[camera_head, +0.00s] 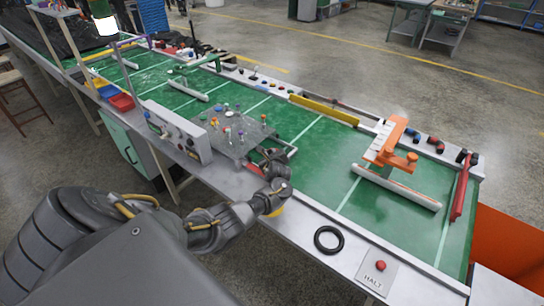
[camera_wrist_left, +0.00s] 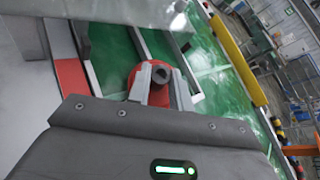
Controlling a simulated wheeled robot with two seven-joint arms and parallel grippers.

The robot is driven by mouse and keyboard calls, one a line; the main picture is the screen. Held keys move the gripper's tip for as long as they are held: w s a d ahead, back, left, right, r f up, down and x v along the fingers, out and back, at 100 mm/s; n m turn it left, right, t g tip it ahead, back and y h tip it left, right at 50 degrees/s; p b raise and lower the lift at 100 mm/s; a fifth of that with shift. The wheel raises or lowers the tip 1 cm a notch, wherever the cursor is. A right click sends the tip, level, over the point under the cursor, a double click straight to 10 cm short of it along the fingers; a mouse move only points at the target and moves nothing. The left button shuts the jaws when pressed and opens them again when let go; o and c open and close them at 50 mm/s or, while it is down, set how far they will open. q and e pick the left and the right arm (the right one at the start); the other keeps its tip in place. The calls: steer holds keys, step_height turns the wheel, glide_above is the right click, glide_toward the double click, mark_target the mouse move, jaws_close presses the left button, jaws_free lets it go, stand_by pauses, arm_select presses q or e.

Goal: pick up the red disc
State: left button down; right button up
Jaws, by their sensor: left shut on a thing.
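The red disc (camera_wrist_left: 132,78) shows in the left wrist view, with a dark round knob (camera_wrist_left: 161,75) in front of it. My left gripper (camera_wrist_left: 163,82) has its two light grey fingers closed on either side of the knob, so it is shut on the disc piece. The fingers cover part of the disc. In the head view my left gripper (camera_head: 272,163) is at the near edge of the green table, just right of the grey pegboard plate; I cannot make out the disc clearly there. My right gripper is not in view.
The grey plate (camera_head: 232,133) with several coloured pegs stands close to my left gripper. A grey control box (camera_head: 180,130) is left of it. A black ring (camera_head: 329,240) and a red button panel (camera_head: 379,268) lie near the front edge. An orange fixture (camera_head: 390,143) stands right.

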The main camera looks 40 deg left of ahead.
arm_select(q)
steer(key=shift+r, duration=0.1)
steer(key=shift+r, duration=0.55)
step_height(320, 180, up, 3)
steer(key=shift+s+f, duration=0.15)
steer(key=shift+f, duration=0.05)
steer(key=s+d+r+p, duration=0.4)
steer(key=s+r, duration=0.5)
steer(key=s, duration=0.3)
steer(key=shift+s+d+p, duration=0.4)
steer(key=shift+d, duration=0.15)
steer(key=shift+d, duration=0.1)
